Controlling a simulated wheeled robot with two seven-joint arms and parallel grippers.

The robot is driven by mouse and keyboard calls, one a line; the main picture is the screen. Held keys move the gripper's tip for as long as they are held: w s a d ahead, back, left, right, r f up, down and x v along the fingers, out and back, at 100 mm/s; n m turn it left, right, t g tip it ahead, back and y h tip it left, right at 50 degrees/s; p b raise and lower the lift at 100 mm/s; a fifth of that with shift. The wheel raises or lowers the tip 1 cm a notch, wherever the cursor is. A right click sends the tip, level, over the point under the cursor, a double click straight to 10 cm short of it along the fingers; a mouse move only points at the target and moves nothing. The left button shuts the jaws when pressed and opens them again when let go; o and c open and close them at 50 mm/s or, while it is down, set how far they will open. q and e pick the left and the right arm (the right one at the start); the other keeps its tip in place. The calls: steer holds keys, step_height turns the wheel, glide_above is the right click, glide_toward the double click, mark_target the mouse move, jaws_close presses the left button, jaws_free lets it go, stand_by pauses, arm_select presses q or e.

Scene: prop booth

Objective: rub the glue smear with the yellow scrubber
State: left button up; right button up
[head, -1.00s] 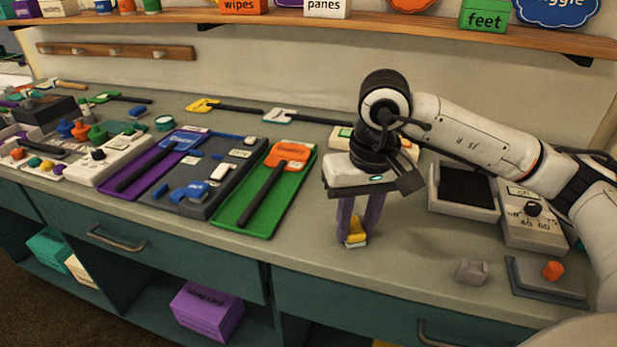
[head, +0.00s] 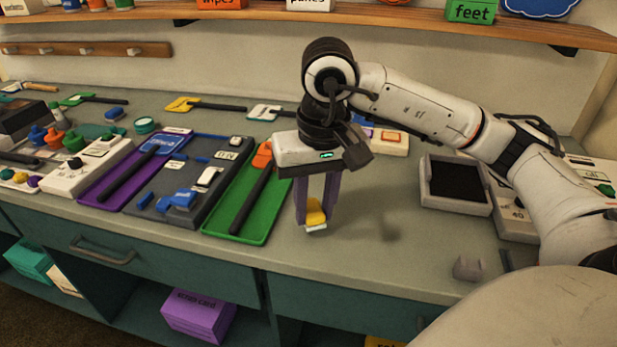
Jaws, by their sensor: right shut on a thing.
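My right gripper (head: 315,207) points down over the counter, just right of the green tray. Its purple fingers are shut on the yellow scrubber (head: 316,217), which has a yellow top and a pale underside. The scrubber is slightly tilted and seems to hang above the counter; the exact gap is hard to tell. I cannot make out a glue smear for certain. A faint dark patch lies on the counter to the right of the scrubber, and I cannot tell whether it is a shadow. My left gripper is not in view.
The green tray (head: 228,226) holds an orange-headed tool. Left of it are a dark grey tray (head: 200,220) and a purple tray (head: 97,195). A black-topped pad box (head: 455,205) and a small grey block (head: 468,268) are at right. The counter (head: 360,250) between is clear.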

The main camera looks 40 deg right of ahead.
steer(key=shift+w+r+p, duration=0.15)
steer(key=shift+r+p, duration=0.3)
steer(key=shift+r, duration=0.5)
step_height(320, 180, up, 2)
steer(key=shift+r+p, duration=0.15)
steer(key=shift+p, duration=0.55)
steer(key=shift+r, duration=0.4)
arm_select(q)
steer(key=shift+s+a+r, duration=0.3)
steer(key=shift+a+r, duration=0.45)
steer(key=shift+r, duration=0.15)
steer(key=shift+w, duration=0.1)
